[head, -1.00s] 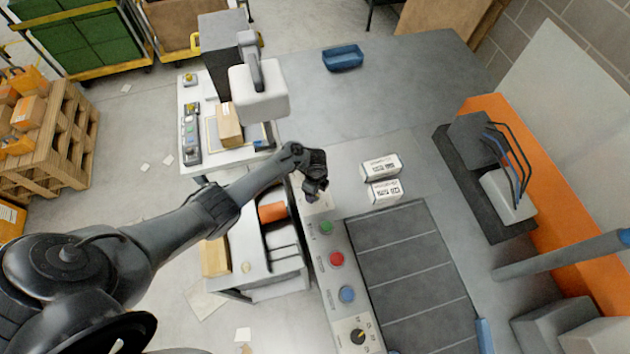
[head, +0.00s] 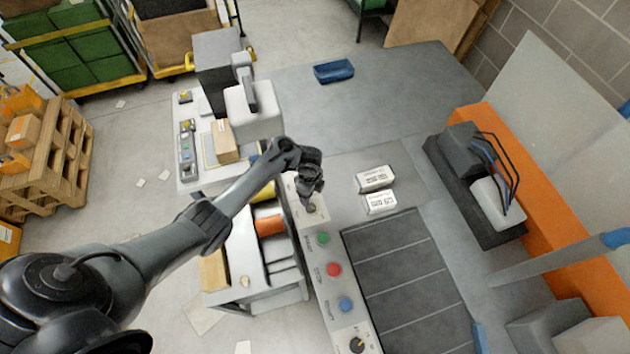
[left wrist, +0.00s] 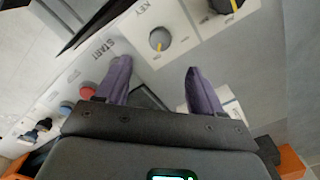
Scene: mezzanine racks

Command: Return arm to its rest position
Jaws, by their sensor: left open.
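My left arm reaches in from the left in the head view. My left gripper (head: 311,192) is above the far end of the light control panel (head: 331,301), close to a small knob (head: 311,208). In the left wrist view the two purple fingers (left wrist: 155,70) are apart with nothing between them. Beyond them is a grey knob with a yellow line (left wrist: 160,39), marked KEY, apart from the fingers as far as I can tell. The START label shows beside it. My right gripper is not in view.
The panel carries green (head: 322,238), red (head: 333,270) and blue (head: 345,304) buttons and a dark knob (head: 356,345). Two white labelled packs (head: 374,179) lie right of the gripper. A blue bin (head: 334,71) sits on the grey surface, which is mostly clear.

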